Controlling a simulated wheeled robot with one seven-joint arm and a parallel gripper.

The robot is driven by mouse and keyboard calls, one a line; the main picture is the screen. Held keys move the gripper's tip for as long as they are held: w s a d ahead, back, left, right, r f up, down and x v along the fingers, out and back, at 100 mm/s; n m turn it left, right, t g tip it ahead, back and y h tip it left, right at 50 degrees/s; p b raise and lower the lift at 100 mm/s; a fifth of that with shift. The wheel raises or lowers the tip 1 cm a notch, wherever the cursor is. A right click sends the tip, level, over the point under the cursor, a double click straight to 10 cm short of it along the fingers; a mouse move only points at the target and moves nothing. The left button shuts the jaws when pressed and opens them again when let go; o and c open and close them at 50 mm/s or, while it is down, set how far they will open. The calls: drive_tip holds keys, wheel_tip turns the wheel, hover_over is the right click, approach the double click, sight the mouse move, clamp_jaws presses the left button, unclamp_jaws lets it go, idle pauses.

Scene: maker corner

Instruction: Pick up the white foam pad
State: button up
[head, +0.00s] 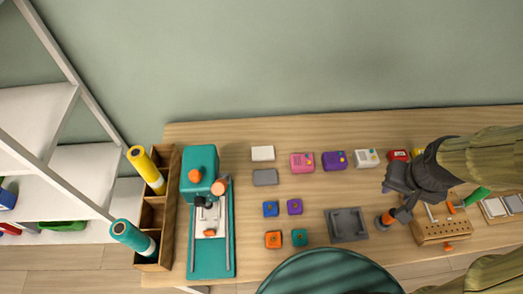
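A white flat rectangular block (262,153), which looks like the foam pad, lies on the wooden table near its back edge, left of the middle. It lies just behind a similar grey block (265,177). My gripper (402,213) is dark grey and hangs over the right part of the table, well to the right of the white pad. The gap between its fingers is not clear from this angle. A small grey and orange object (384,220) shows beside the fingertips; I cannot tell whether they touch it.
Left of the pad stands a teal press (200,172) and a wooden organizer (155,212) with yellow and teal rolls. Pink (302,162) and purple (334,160) boxes are to the right. Small cubes and a grey tray (346,225) lie in front. A teal stool (330,272) is at the front edge.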

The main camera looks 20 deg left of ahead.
drive_tip(key=shift+o, duration=1.3)
drive_tip(key=shift+s, duration=0.3)
drive_tip(key=o, duration=0.4)
drive_tip(key=shift+f, duration=0.15)
drive_tip(key=shift+o, duration=1.3)
drive_tip(key=w+a+f+m+g+y+b, duration=0.3)
drive_tip(key=w+a+f+m+b, duration=0.2)
drive_tip(key=w+a+f, duration=0.4)
drive_tip(key=shift+w+a+f+g+b, duration=0.35)
drive_tip(key=shift+w+a+g+b, duration=0.15)
drive_tip(key=shift+w, duration=0.4)
drive_tip(key=m+g+y+b, duration=0.5)
drive_tip(key=m+y+b, duration=0.2)
drive_tip(key=y, duration=0.1)
approach(272, 152)
drive_tip(key=shift+w+d+r, duration=0.15)
drive_tip(key=shift+d+r, duration=0.4)
drive_tip(key=shift+w+d+r, duration=0.2)
drive_tip(key=shift+d+r, duration=0.35)
drive_tip(key=shift+r, duration=0.05)
drive_tip(key=shift+w+a+r+y, duration=0.1)
drive_tip(key=shift+w+a+y, duration=0.1)
drive_tip(key=shift+a+y, duration=0.15)
drive_tip(key=x, duration=1.1)
drive_tip(key=shift+s+a, duration=0.2)
drive_tip(key=shift+s, duration=0.05)
